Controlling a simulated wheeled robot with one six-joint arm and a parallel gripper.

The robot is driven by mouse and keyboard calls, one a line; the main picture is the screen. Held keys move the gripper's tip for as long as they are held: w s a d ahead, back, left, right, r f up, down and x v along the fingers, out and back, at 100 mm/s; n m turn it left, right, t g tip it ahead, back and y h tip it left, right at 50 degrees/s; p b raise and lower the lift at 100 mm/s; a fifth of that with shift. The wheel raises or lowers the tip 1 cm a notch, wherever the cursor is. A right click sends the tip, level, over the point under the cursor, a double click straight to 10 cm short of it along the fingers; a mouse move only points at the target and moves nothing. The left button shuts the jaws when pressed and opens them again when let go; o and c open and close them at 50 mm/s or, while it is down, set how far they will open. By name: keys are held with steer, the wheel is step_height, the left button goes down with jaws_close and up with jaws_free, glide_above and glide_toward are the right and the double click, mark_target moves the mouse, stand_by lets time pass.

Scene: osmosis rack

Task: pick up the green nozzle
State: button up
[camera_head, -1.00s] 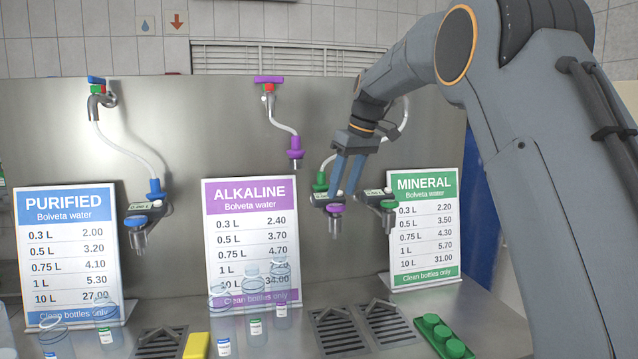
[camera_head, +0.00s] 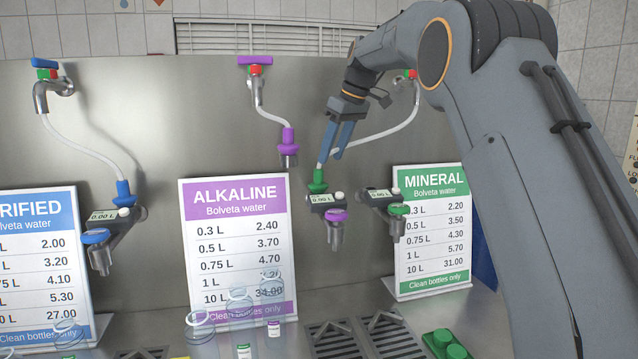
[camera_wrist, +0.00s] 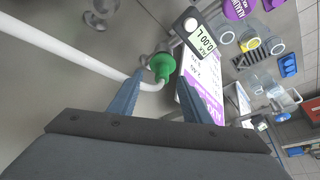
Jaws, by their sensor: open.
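The green nozzle (camera_head: 319,182) sits upright in the dispenser holder with the purple knob (camera_head: 336,215), under the alkaline tap. A white hose (camera_head: 385,132) runs from its top to the mineral tap at the right. My gripper (camera_head: 334,157) is open and empty, just above and right of the nozzle in the head view. In the wrist view the green nozzle (camera_wrist: 161,66) shows between and slightly beyond the two fingertips (camera_wrist: 160,80), with the hose curving close to the fingers. I cannot tell whether a finger touches the hose.
A purple nozzle (camera_head: 288,150) hangs on its hose just left. Another holder with a green knob (camera_head: 398,209) stands right. Clear bottles (camera_head: 240,305) and a green tray (camera_head: 445,344) occupy the counter.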

steer(key=p+x, duration=0.1)
steer(key=x, duration=0.2)
steer(key=a+p+x, duration=0.1)
steer(key=p+x, duration=0.1)
steer(key=x, duration=0.1)
steer(key=shift+r, duration=0.25)
steer(key=shift+w+a+f, duration=0.15)
steer(key=shift+f, duration=0.3)
jaws_close()
steer(key=shift+r, duration=0.1)
steer(key=shift+r, duration=0.5)
step_height(320, 180, up, 10)
steer(key=b, duration=0.2)
step_height(320, 180, up, 5)
steer(key=p, duration=0.4)
glide_above(320, 169)
steer(key=r+p, duration=0.1)
steer(key=p, duration=0.2)
steer(key=shift+d+r, duration=0.2)
steer(key=shift+r, duration=0.2)
